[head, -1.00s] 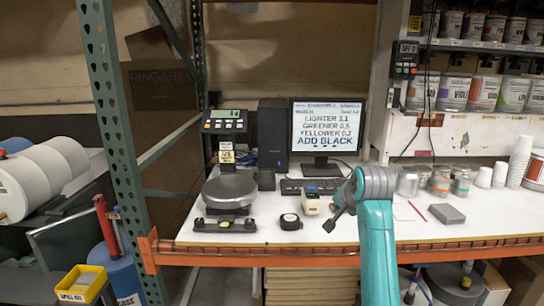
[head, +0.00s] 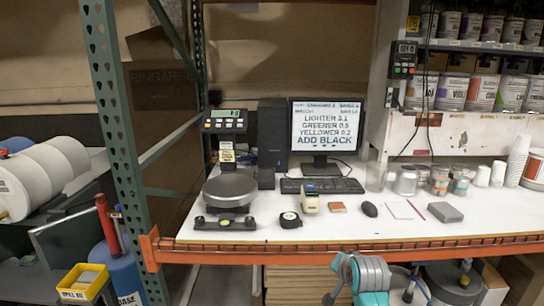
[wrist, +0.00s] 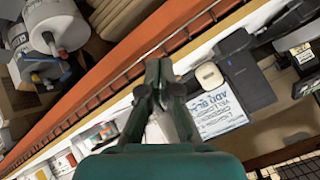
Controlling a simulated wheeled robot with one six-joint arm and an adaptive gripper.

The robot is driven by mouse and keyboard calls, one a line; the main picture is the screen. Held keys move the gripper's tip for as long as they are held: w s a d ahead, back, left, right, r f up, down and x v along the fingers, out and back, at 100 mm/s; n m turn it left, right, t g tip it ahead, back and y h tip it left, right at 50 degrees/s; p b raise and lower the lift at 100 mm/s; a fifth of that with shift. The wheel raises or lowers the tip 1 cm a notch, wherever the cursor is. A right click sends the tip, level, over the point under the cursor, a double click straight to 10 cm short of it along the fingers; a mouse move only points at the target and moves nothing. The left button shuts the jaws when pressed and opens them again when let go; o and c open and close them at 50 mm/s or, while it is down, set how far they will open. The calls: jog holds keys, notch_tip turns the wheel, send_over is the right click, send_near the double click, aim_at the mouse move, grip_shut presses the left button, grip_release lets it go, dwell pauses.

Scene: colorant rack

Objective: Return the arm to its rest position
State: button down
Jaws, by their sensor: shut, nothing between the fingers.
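My arm (head: 362,273) is teal with a grey joint. It is low in the head view, in front of the table's orange front beam (head: 300,250). My gripper (head: 328,298) is a small dark shape at the bottom edge there, left of the arm. In the wrist view my gripper (wrist: 158,70) points away from the camera. Its two dark fingers are together with nothing between them. It is apart from everything on the white table (head: 290,233).
The table holds a scale (head: 230,190), a monitor (head: 326,128), a keyboard (head: 320,186), a tape measure (head: 290,220), a mouse (head: 369,209) and several cans. A green rack post (head: 115,130) stands left. A lidded drum (head: 452,283) is right of my arm.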

jog(key=s+f+n+t, duration=0.1)
jog(key=s+f+n, duration=0.1)
jog(key=s+f, duration=1.7)
jog(key=s+f+n+t, duration=0.1)
jog(key=s+n+t, duration=0.1)
jog(key=s, duration=1.6)
jog(key=s+r+n, duration=0.1)
jog(key=s+r, duration=0.5)
jog(key=s, duration=0.6)
jog(key=s+r+n+t, duration=0.1)
jog(key=s+r, duration=0.6)
jog(key=s, duration=0.5)
jog(key=shift+n+t+h, duration=0.3)
jog(key=shift+n+h, duration=0.1)
jog(key=shift+w+r, duration=0.1)
